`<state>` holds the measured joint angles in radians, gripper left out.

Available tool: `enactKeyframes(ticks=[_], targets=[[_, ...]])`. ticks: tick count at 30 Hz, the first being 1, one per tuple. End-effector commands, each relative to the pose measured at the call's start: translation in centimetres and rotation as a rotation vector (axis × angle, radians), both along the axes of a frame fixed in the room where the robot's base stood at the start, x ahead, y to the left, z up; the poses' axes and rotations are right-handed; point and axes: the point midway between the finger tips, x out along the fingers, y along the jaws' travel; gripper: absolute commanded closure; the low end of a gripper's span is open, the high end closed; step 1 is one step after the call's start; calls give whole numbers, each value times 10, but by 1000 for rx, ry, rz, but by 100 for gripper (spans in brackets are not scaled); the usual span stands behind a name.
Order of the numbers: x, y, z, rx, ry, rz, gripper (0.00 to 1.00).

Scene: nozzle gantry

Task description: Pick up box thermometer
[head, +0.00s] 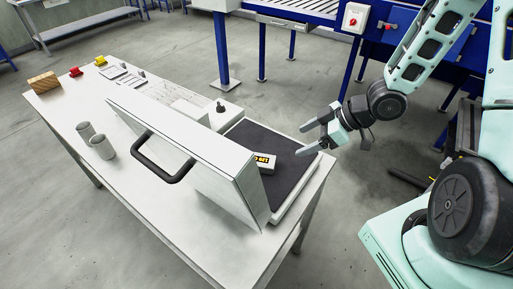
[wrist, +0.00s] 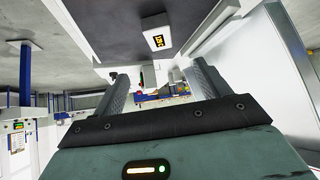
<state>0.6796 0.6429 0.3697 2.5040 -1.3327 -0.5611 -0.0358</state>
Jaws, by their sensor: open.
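The box thermometer (head: 264,162) is a small white box with a black and yellow display. It lies on a dark mat (head: 287,186) on the table, just behind a raised white panel that hides part of it in the head view. In the wrist view the thermometer (wrist: 154,22) shows near the top centre, beyond the fingertips. My gripper (head: 303,139) is open and empty, to the right of the thermometer and apart from it. Its two spread fingers also show in the wrist view (wrist: 160,78).
The upright white panel (head: 190,150) with a black handle (head: 160,160) stands close beside the thermometer. A blue-framed conveyor (head: 300,8) stands behind.

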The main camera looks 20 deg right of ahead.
Motion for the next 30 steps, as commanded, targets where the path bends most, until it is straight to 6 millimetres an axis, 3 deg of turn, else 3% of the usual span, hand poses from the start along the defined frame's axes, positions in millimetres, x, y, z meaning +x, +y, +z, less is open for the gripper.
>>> enactKeyframes(ticks=[16, 30], targets=[[38, 59, -69, 6, 0, 6, 25], [56, 83, -95, 6, 0, 4, 25]])
